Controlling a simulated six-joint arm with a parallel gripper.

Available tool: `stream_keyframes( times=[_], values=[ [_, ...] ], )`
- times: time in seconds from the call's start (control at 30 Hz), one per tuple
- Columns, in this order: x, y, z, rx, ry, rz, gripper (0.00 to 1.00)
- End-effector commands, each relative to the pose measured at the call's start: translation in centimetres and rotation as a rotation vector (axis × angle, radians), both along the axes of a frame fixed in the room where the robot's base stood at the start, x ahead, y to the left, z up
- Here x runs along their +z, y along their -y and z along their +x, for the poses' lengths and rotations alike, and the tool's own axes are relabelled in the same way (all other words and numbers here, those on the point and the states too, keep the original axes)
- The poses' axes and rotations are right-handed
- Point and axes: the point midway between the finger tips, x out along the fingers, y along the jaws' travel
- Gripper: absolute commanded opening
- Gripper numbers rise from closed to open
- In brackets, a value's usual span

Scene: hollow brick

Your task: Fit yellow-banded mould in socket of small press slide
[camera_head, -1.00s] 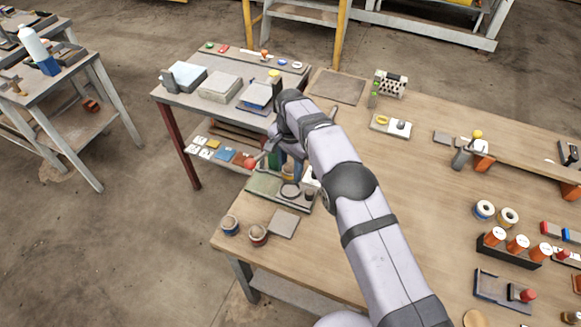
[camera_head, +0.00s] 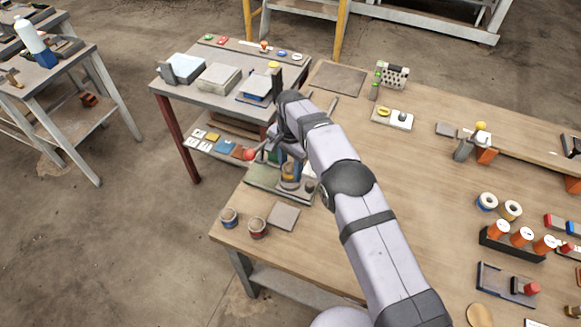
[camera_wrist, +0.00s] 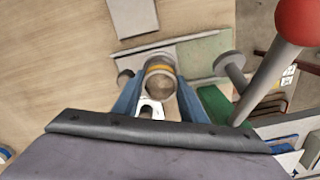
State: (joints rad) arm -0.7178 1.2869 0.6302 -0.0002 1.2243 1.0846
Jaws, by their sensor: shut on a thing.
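The yellow-banded mould (camera_head: 291,181) is a small grey cup with a yellow-orange band. It also shows in the wrist view (camera_wrist: 160,69), between the two blue fingers of my gripper (camera_wrist: 158,85). My gripper (camera_head: 290,165) is shut on it from above. The small press slide (camera_head: 263,178) is a greenish-grey plate near the table's left edge; its green surface shows in the wrist view (camera_wrist: 203,52). The mould is at the slide's socket and covers it. I cannot tell whether it is seated or still just above.
A red-ball lever (camera_head: 250,155) rises beside the press, close to my gripper; it is large in the wrist view (camera_wrist: 298,20). A blue-banded mould (camera_head: 229,217), a red-banded mould (camera_head: 257,228) and a grey plate (camera_head: 284,217) stand in front. The middle of the table is clear.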

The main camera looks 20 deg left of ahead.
Motion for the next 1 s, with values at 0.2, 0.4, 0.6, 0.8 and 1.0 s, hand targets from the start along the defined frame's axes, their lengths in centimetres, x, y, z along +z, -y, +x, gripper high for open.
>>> stream_keyframes(
  times=[0.2,0.4,0.6,0.8,1.0],
  values=[
    [-0.3,-0.1,0.1,0.0,0.002,0.002,0.03],
    [-0.6,-0.1,0.1,0.0,0.002,0.002,0.03],
    [-0.9,-0.1,0.1,0.0,0.002,0.002,0.03],
    [-1.2,-0.1,0.1,0.0,0.002,0.002,0.03],
    [-1.6,-0.1,0.1,0.0,0.002,0.002,0.03]
  ],
)
